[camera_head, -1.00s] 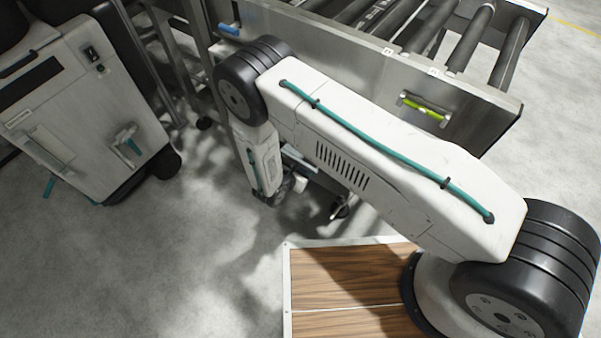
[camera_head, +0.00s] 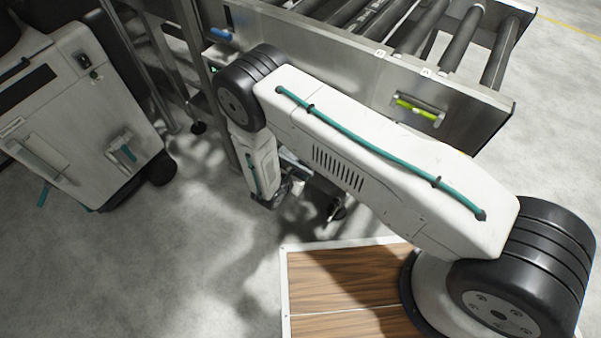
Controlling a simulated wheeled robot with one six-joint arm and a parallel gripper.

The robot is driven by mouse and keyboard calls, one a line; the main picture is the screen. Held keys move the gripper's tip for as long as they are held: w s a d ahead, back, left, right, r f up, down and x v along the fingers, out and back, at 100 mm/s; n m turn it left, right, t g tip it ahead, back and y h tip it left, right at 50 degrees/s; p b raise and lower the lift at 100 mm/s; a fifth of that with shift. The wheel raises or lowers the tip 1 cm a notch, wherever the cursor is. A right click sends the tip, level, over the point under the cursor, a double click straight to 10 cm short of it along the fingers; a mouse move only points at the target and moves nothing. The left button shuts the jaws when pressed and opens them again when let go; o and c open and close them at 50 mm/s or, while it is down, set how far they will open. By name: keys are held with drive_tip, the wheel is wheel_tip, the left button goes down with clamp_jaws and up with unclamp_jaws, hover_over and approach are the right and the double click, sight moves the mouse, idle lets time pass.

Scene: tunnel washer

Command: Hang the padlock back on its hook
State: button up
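I cannot make out the padlock or its hook. My gripper (camera_head: 336,211) is low beneath the roller conveyor, partly behind my own arm. It is small and dark here, so its fingers and anything between them cannot be told. My upper arm crosses the middle of the view and hides part of the conveyor's side and the space under it.
The roller conveyor (camera_head: 460,112) has a metal side with a yellow-green bar (camera_head: 418,108) in a bracket and a blue handle (camera_head: 221,34). A white wheeled cabinet (camera_head: 75,120) with a teal-trimmed handle (camera_head: 123,153) stands left. Grey floor (camera_head: 150,260) is clear at lower left.

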drive_tip(key=o, duration=1.1)
drive_tip(key=v, duration=1.2)
drive_tip(key=shift+f, duration=0.1)
